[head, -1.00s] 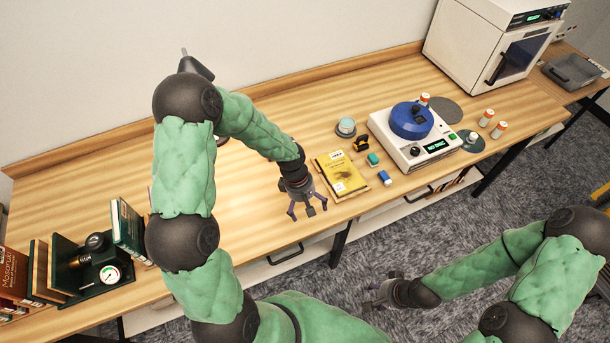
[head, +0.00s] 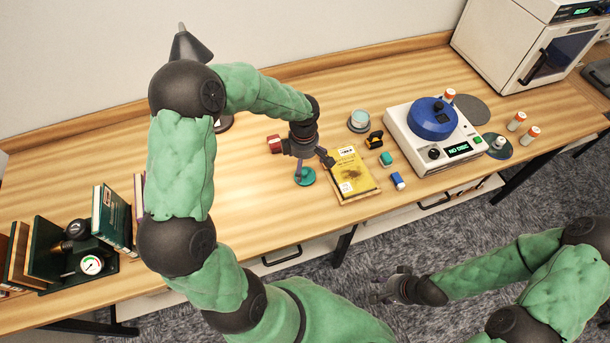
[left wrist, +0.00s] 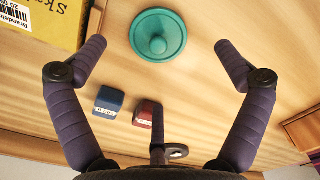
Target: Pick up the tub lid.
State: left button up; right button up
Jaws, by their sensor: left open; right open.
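The tub lid, a teal disc with a round knob on top, lies on the wooden table and shows whole in the left wrist view (left wrist: 158,36). In the head view the lid (head: 306,178) is partly hidden by my left gripper (head: 312,165). My left gripper is open and empty above the lid; in the left wrist view the lid sits between its spread fingers, with no contact visible. My right gripper (head: 392,288) is empty and open, off the table's front edge over the carpet.
A yellow book (head: 352,172) lies close to the right of the lid. Blue (left wrist: 108,102) and red (left wrist: 147,113) blocks sit near it in the left wrist view. A white machine with a blue drum (head: 432,118) stands further right. Upright books (head: 112,215) stand at left.

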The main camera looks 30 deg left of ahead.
aim_at(305, 172)
pick_arm(q)
jog(key=shift+w+d+f+b, duration=0.1)
jog(key=shift+f+b, duration=0.4)
jog(key=shift+f, duration=2.15)
jog(key=c, duration=0.9)
